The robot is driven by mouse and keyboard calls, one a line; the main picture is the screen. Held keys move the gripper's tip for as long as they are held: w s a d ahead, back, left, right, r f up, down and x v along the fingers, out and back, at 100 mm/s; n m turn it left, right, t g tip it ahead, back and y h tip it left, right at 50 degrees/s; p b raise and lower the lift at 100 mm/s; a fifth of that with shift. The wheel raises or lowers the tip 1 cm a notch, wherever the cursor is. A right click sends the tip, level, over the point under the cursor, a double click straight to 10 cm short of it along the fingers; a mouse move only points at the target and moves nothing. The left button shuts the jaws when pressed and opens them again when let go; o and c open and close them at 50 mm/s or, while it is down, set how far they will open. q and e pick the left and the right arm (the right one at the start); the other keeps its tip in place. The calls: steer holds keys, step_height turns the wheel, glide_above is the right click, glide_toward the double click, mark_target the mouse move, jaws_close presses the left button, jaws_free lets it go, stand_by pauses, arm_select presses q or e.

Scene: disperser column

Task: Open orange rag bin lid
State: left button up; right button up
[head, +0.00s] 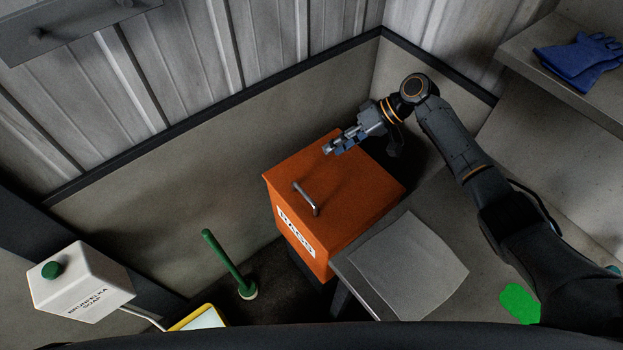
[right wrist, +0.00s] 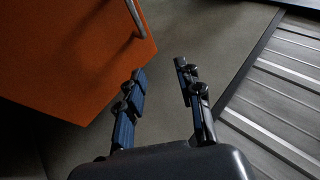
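The orange rag bin (head: 320,255) stands against the wall, with a white RAGS label on its front. Its orange lid (head: 350,185) lies flat and looks shut. A metal bar handle (head: 306,198) sits on the lid near the front left edge. In the right wrist view the lid (right wrist: 70,60) and handle (right wrist: 134,18) show at the upper left. My right gripper (head: 329,149) is over the back part of the lid, apart from the handle. In the right wrist view its fingers (right wrist: 160,68) are spread with nothing between them. My left gripper is not in view.
A grey table (head: 445,215) with a grey sheet (head: 408,262) and a green patch (head: 519,303) adjoins the bin. Blue gloves (head: 580,60) lie on a shelf. A white soap dispenser (head: 80,283), a green-handled plunger (head: 228,262) and a yellow-edged thing (head: 198,318) are at the lower left.

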steer(key=s+a+f+t+h, duration=0.2)
steer(key=s+a+f+h, duration=0.1)
steer(key=f, duration=0.5)
steer(key=shift+s+a+f+n+p, duration=0.35)
steer(key=shift+s+a, duration=0.2)
steer(key=shift+a, duration=0.85)
steer(key=shift+a, duration=0.1)
